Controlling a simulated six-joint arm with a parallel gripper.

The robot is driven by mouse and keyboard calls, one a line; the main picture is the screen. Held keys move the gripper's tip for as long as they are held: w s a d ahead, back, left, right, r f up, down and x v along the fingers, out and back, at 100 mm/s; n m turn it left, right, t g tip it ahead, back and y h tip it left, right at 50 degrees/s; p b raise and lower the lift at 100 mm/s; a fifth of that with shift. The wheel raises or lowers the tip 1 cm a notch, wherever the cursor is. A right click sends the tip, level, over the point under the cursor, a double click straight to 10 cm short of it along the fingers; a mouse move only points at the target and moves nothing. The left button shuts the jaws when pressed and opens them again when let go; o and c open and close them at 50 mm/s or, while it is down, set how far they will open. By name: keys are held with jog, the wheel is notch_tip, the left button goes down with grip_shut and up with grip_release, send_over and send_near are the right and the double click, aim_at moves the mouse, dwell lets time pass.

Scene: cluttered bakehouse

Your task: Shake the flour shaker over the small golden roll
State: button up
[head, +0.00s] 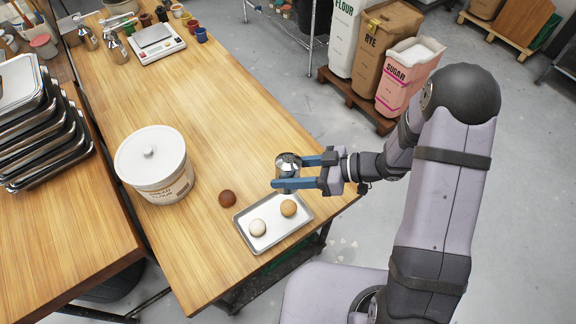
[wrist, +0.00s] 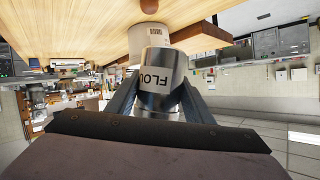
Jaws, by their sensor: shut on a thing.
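My gripper (head: 288,172) is shut on the flour shaker (head: 288,160), a metal cylinder, in the head view. In the wrist view the shaker (wrist: 160,78) sits between my blue fingers, and its white label with "FLOU" shows upside down. A small golden roll (head: 289,208) lies on the metal tray (head: 272,239), at its upper right, beside a pale roll (head: 258,228). In the head view the shaker appears just above the golden roll. Its height over the roll is hard to judge.
A dark brown roll (head: 227,198) lies on the table (head: 207,107) by the tray's left corner. A large white lidded tub (head: 153,160) stands further left. A scale (head: 156,43) and small pots are at the back. The table's middle is clear.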

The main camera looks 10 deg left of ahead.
jog(key=s+f+m+g, duration=0.1)
jog(key=f+m, duration=0.1)
jog(key=shift+s+m+g, duration=0.1)
jog(key=shift+m+g, duration=0.2)
jog(key=shift+g, duration=0.1)
jog(key=f+m+b, duration=0.1)
jog(key=s+f+m+g+y+b, duration=0.1)
jog(key=shift+s+a+m+g, duration=0.1)
jog(key=shift+s+m+g, duration=0.05)
jog(key=shift+m+g, duration=0.15)
notch_tip(320, 180, down, 7)
jog(key=m+g+y+b, duration=0.1)
jog(key=m+y+b, duration=0.4)
jog(key=m+b, duration=0.4)
jog(key=shift+m+g, duration=0.3)
jog(key=shift+m, duration=1.7)
jog(key=shift+s, duration=0.1)
